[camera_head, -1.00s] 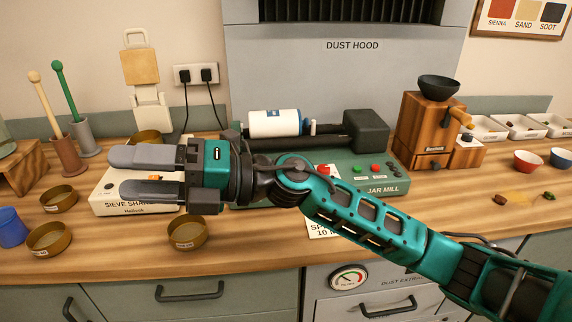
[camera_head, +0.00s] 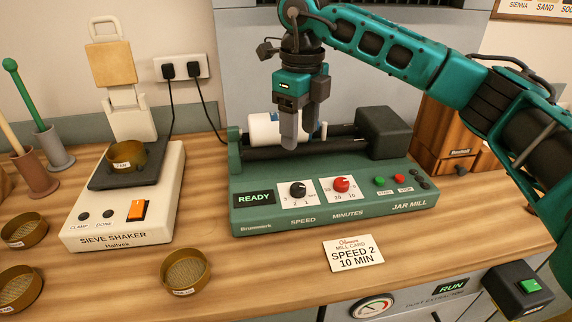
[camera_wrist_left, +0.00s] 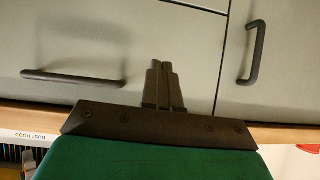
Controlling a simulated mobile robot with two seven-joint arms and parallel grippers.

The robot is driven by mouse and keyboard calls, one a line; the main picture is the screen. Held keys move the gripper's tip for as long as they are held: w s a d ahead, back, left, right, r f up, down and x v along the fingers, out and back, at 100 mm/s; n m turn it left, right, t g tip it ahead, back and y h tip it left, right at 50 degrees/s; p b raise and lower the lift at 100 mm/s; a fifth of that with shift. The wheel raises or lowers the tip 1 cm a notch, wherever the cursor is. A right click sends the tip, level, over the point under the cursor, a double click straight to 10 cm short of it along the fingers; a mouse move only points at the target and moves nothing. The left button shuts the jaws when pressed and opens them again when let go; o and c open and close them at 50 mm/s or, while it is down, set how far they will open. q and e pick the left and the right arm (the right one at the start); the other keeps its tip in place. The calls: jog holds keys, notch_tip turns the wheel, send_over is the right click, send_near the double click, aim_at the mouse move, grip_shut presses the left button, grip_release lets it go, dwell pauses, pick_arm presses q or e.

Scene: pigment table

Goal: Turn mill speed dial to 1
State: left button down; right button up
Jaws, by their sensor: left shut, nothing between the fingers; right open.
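The jar mill (camera_head: 400,213) is a green machine on the bench, its display reading READY. Its black speed dial (camera_head: 298,190) sits on a white plate at the panel's left, with 3, 2 and 1 marked around it. I cannot tell surely which number it points at. The red minutes dial (camera_head: 341,185) is beside it. My right gripper (camera_head: 299,135) is open, pointing down above the mill in front of the white jar (camera_head: 262,128), above and apart from the dial. My left gripper (camera_wrist_left: 163,90) is shut and empty before grey cabinet fronts in the left wrist view.
Green and red buttons (camera_head: 392,181) sit right of the dials. A card (camera_head: 354,253) in front reads SPEED 2, 10 MIN. The sieve shaker (camera_head: 124,225) stands left with a pan on it. Several brass sieves lie at the front left. A green-button box (camera_head: 528,287) is at lower right.

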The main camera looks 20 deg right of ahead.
aim_at(298, 186)
notch_tip(298, 186, down, 12)
jog(key=shift+r, duration=0.25)
jog(key=shift+f, duration=0.6)
pick_arm(q)
jog(key=shift+s, duration=0.35)
jog(key=shift+w, duration=0.1)
pick_arm(e)
jog(key=shift+c, duration=0.3)
jog(key=c, duration=1)
pick_arm(q)
jog(key=shift+s, duration=0.2)
